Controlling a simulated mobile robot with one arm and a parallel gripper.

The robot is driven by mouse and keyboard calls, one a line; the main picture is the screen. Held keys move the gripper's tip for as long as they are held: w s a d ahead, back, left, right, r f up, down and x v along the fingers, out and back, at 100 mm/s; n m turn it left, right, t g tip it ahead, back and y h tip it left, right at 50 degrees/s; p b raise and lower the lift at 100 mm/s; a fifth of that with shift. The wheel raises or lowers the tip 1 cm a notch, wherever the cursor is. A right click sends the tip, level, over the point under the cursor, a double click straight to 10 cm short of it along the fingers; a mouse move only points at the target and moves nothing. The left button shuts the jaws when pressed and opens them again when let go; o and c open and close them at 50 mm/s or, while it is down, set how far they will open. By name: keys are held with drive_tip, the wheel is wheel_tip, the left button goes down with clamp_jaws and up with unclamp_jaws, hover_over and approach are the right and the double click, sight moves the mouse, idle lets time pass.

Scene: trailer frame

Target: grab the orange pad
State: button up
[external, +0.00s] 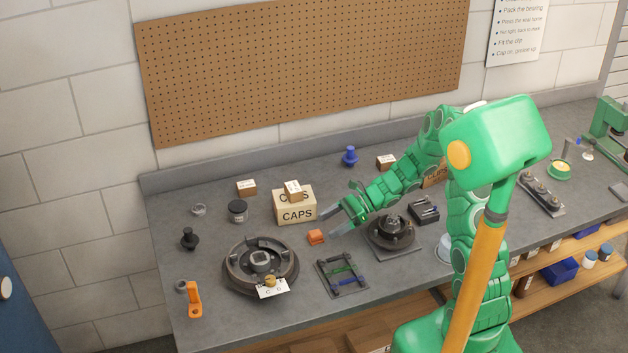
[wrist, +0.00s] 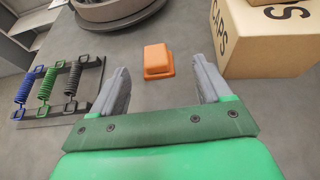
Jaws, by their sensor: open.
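The orange pad (external: 316,237) is a small block lying on the grey bench, in front of the CAPS box. In the wrist view the orange pad (wrist: 158,62) lies ahead of my fingertips, roughly centred between them. My gripper (external: 331,222) is open and empty, close beside the pad on its right in the external view. In the wrist view my gripper (wrist: 161,75) shows two grey fingers spread wide. The pad is apart from both fingers.
The CAPS box (external: 294,209) stands close behind the pad; it also shows in the wrist view (wrist: 262,40). A rack of coloured springs (external: 341,273) and a round dark drum (external: 260,265) lie nearby. An orange bracket (external: 194,302) stands at the front left.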

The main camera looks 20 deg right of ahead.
sight(317, 232)
drive_tip(key=shift+s+x, duration=0.15)
drive_tip(key=shift+x, duration=1.4)
drive_tip(key=shift+s+x, duration=0.15)
drive_tip(key=shift+x, duration=1.4)
drive_tip(key=shift+c, duration=0.3)
drive_tip(key=c, duration=1.1)
drive_tip(key=shift+r, duration=0.15)
